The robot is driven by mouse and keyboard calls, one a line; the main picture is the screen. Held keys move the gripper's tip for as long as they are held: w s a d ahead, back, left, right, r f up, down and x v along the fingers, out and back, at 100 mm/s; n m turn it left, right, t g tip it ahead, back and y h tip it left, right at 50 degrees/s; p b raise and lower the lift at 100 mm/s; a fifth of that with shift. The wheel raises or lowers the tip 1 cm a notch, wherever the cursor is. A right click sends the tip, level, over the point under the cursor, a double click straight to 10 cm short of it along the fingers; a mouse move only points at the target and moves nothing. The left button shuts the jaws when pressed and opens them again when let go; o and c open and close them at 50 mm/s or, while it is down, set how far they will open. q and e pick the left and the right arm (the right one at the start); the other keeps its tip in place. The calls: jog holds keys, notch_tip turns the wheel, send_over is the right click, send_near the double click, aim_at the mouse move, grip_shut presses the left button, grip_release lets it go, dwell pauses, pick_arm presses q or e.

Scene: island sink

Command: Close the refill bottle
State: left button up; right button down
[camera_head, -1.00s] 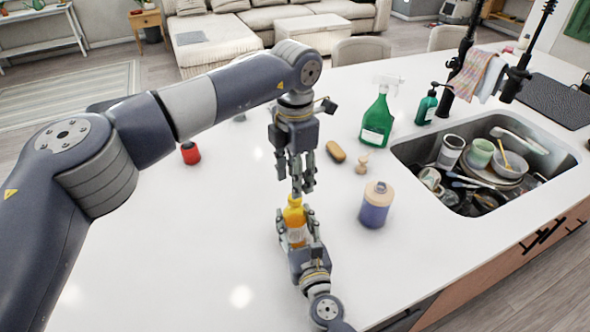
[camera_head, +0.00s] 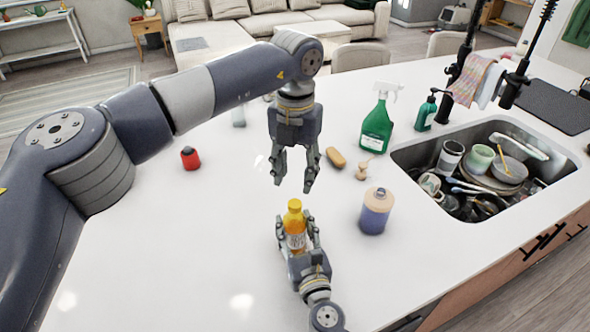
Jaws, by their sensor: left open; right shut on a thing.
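An orange-yellow bottle (camera_head: 296,240) with a pale label stands upright on the white counter. A yellow cap (camera_head: 294,205) sits on its top; how tightly it sits cannot be told. My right gripper (camera_head: 296,227) is shut around the bottle's body from the front, one finger on each side. My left gripper (camera_head: 293,186) points down just above the cap. Its fingers are spread apart with nothing between them, and they are clear of the cap.
A purple jar with a beige lid (camera_head: 375,212) stands right of the bottle. A brush (camera_head: 336,158), a small wooden item (camera_head: 362,172), a green spray bottle (camera_head: 376,128) and a soap dispenser (camera_head: 426,112) stand behind. The sink (camera_head: 400,158) holds dishes. A red item (camera_head: 190,158) lies left.

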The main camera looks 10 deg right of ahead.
aim_at(295, 203)
pick_arm(q)
notch_tip(295, 203, down, 8)
jog(key=shift+r, duration=0.1)
dwell(0.4)
grip_shut()
jog(key=shift+o, duration=0.7)
grip_release()
